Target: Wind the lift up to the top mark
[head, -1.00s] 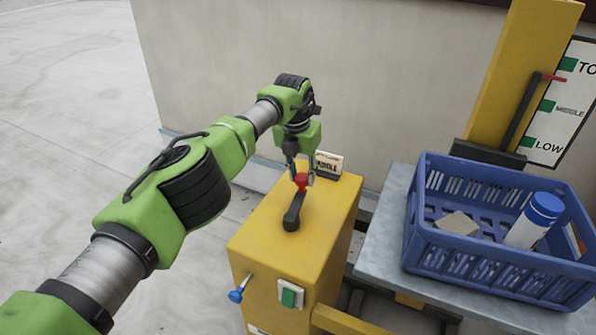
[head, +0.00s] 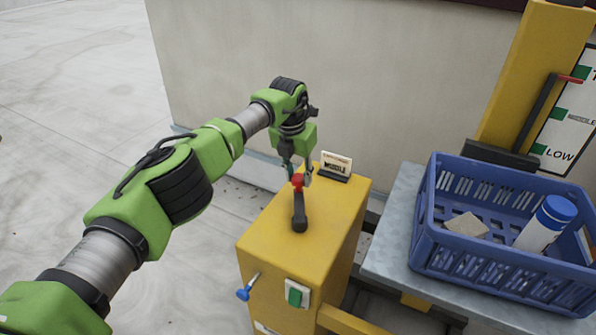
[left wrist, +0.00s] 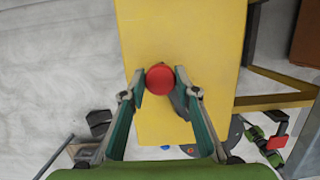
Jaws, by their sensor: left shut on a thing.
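A black crank (head: 299,213) with a red knob (head: 297,180) sits on top of a yellow box (head: 275,240). My left gripper (head: 299,176) is shut on the knob from above; in the left wrist view its fingers lie on either side of the red knob (left wrist: 160,78). The crank arm points away, toward the wall. The yellow lift mast (head: 520,75) stands at right beside a mark board (head: 556,140), its top label cut by the frame edge. A red pointer (head: 570,79) stands well above the middle mark, slightly below the top mark. My right gripper is not in view.
A grey platform (head: 388,240) carries a blue crate (head: 480,262) with a blue-capped bottle (head: 545,224) and a tan block (head: 466,225). A small sign (head: 336,164) stands behind the crank. A blue-tipped lever (head: 246,291) and green switch (head: 295,296) are on the box front.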

